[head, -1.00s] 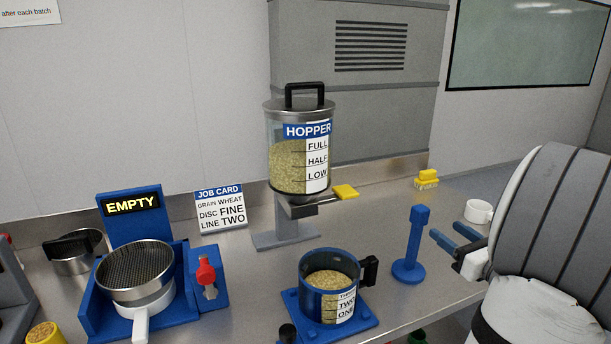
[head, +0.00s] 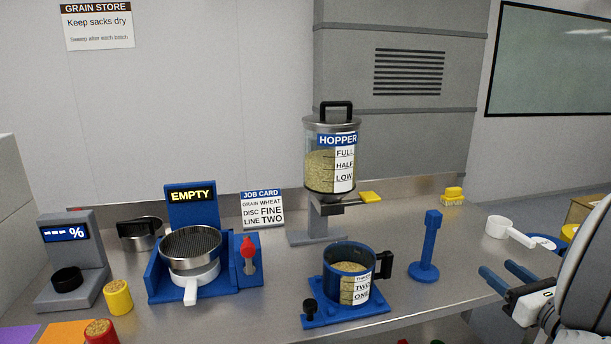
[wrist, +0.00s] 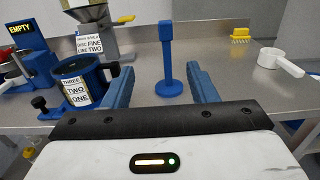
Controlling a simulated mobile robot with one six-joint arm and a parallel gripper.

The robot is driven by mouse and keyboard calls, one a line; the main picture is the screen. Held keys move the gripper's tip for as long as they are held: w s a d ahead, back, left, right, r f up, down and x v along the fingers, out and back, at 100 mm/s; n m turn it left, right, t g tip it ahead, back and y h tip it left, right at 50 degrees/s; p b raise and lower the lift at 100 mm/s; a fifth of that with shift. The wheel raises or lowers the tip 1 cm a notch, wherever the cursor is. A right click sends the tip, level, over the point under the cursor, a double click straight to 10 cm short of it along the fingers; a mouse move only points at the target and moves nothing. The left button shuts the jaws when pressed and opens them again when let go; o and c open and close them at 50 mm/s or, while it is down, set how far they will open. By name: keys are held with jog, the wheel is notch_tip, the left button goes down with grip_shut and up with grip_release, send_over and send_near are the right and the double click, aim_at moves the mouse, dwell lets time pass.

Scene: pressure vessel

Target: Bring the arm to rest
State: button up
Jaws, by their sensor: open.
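My gripper (head: 507,279) is at the right side of the head view, by the front edge of the steel bench. Its two blue fingers are apart with nothing between them. In the wrist view my gripper (wrist: 163,88) points toward a blue post (wrist: 168,62), which stands upright on the bench beyond the fingertips. The blue post (head: 428,248) also shows in the head view, left of my gripper and apart from it. A blue measuring cup (head: 349,275) with grain and a black handle sits on a blue base, farther left.
The grain hopper (head: 331,165) stands behind the cup. A sieve pan (head: 191,247) sits in a blue cradle under an EMPTY display (head: 191,195). A white scoop (head: 507,230) lies behind my gripper.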

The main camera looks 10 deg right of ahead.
jog(key=w+a+f+n+g+y, duration=0.1)
jog(key=a+f+n+g+y, duration=0.2)
jog(key=a+n, duration=0.5)
jog(key=w+a+n+g+y, duration=0.1)
jog(key=a+n+g+y, duration=0.35)
jog(key=a, duration=0.75)
jog(key=s+a+f+n+g+h+p, duration=0.1)
jog(key=s+a+f+n+g+h, duration=0.2)
jog(key=n, duration=1.9)
jog(key=s+a+g+h, duration=0.5)
jog(key=s+a+h, duration=0.1)
jog(key=s+a, duration=0.2)
jog(key=shift+s+a+f+p, duration=0.3)
jog(key=shift+a+p, duration=0.05)
jog(key=shift+a, duration=0.05)
jog(key=shift+n, duration=0.25)
